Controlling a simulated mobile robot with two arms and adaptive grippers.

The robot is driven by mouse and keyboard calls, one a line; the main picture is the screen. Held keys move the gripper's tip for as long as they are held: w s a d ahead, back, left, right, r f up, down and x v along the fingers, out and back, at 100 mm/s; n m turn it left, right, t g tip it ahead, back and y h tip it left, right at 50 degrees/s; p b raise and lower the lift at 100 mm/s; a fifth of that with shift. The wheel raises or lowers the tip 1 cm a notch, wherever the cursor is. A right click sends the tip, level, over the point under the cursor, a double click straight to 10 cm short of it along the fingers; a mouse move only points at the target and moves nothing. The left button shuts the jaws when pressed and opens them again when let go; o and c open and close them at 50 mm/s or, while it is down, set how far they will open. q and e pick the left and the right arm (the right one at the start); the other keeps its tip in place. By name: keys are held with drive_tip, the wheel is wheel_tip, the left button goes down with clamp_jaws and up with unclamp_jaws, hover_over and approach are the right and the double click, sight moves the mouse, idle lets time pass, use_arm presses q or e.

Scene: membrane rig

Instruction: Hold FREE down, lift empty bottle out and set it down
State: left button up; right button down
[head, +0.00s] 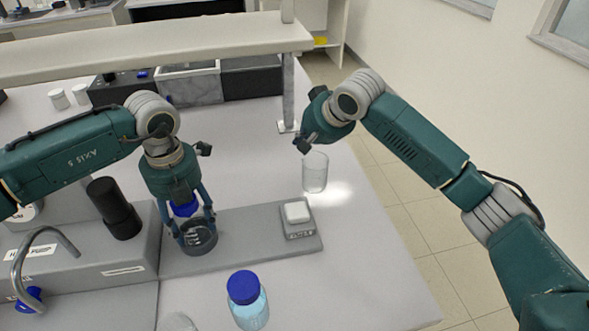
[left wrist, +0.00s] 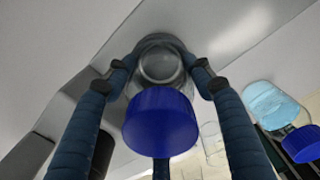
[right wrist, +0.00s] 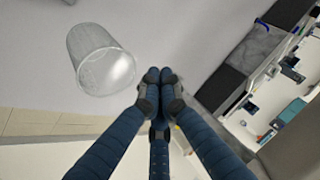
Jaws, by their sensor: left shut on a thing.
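The empty clear bottle (left wrist: 160,80) has a blue cap (left wrist: 160,122). It stands in or just over the dark round holder (head: 199,240) on the grey plate; I cannot tell if its base is seated. My left gripper (head: 196,228) is shut on the bottle from above, its fingers around the body. A white square button (head: 297,210) sits on a small grey block at the plate's right end; its label is too small to read. My right gripper (head: 304,143) is shut and empty, above and beyond the button, and does not touch it.
A clear empty beaker (head: 315,174) stands behind the button, under my right gripper. A bottle of light blue liquid (head: 248,302) stands in front of the plate. A grey pump housing (head: 95,262) with a bent tube is at left. The table is clear at front right.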

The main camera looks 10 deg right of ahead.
use_arm(q)
drive_tip(key=shift+w+r, duration=0.1)
use_arm(e)
drive_tip(key=s+a+r+n+g, duration=0.2)
drive_tip(key=s+a+r, duration=0.1)
drive_tip(key=s+a, duration=0.35)
drive_tip(key=r+n+g+h, duration=0.1)
drive_tip(key=g+h, duration=0.1)
drive_tip(key=h, duration=0.1)
hover_over(295, 208)
drive_tip(key=shift+f, duration=3.35)
drive_tip(key=shift+f, duration=0.5)
drive_tip(key=shift+f, duration=1.1)
drive_tip(key=shift+s+f, duration=0.15)
drive_tip(key=shift+f, duration=0.1)
